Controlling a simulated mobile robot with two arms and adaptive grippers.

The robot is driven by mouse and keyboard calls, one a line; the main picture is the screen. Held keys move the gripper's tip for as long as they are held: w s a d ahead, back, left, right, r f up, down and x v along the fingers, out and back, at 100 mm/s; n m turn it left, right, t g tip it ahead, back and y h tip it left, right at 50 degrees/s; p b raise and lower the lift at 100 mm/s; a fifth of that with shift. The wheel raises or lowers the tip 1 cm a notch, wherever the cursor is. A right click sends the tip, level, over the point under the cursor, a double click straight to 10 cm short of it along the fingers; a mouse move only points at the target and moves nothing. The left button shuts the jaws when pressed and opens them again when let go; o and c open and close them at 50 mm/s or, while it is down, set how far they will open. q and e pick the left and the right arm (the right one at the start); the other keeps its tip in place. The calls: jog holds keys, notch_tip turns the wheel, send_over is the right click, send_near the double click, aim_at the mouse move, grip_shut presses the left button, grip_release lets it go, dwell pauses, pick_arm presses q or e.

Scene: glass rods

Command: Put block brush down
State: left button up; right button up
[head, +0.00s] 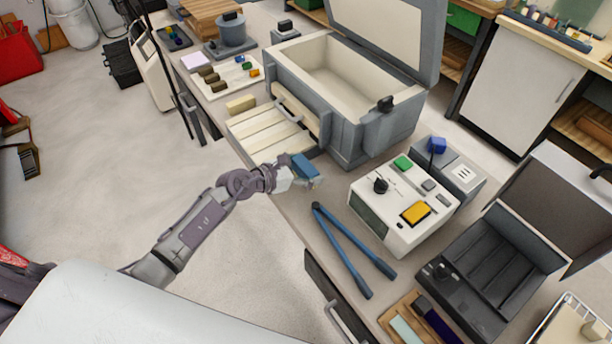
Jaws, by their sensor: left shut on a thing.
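The block brush is most likely the small blue block (304,167) at the end of my left arm. My left gripper (287,177) is shut on it, over the near edge of the bench. The fingertips are small and partly hidden, and a pale, blurred part shows just right of the block. I cannot tell whether the block touches the bench top. My right gripper is not in view.
Blue-handled tongs (341,250) lie just right of the gripper. A white control box (402,206) stands beyond them. A large open grey chest (340,95) stands behind, with a slatted wooden board (262,135) to its left. A little bare bench lies around the gripper.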

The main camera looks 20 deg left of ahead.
pick_arm(q)
notch_tip(320, 180, down, 3)
jog(key=shift+f, duration=0.2)
jog(key=shift+f+b, duration=0.15)
jog(key=shift+b, duration=0.2)
jog(key=o, duration=0.9)
